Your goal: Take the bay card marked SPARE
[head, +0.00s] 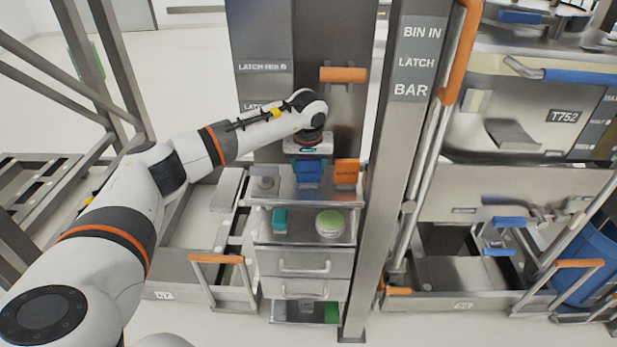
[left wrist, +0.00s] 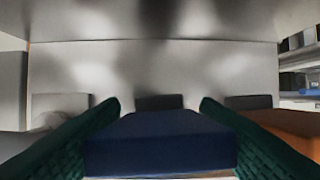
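My left gripper (head: 309,163) points down over the shelf of the middle cabinet. Its two green fingers stand on either side of a blue card or block (head: 307,174), which also shows between them in the left wrist view (left wrist: 160,145). The blue piece fills the space between the fingers, but I cannot tell whether they press on it. To its right stands an orange piece (head: 346,172) with small dark lettering, and to its left a grey one (head: 265,183). I cannot read SPARE on any of them. My right gripper is out of view.
A steel post (head: 409,150) labelled BIN IN LATCH BAR rises right of the shelf. An orange handle (head: 343,75) sticks out behind my gripper. A lower shelf holds a teal block (head: 280,220) and a pale green round item (head: 329,223). A bin marked T752 (head: 540,125) stands right.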

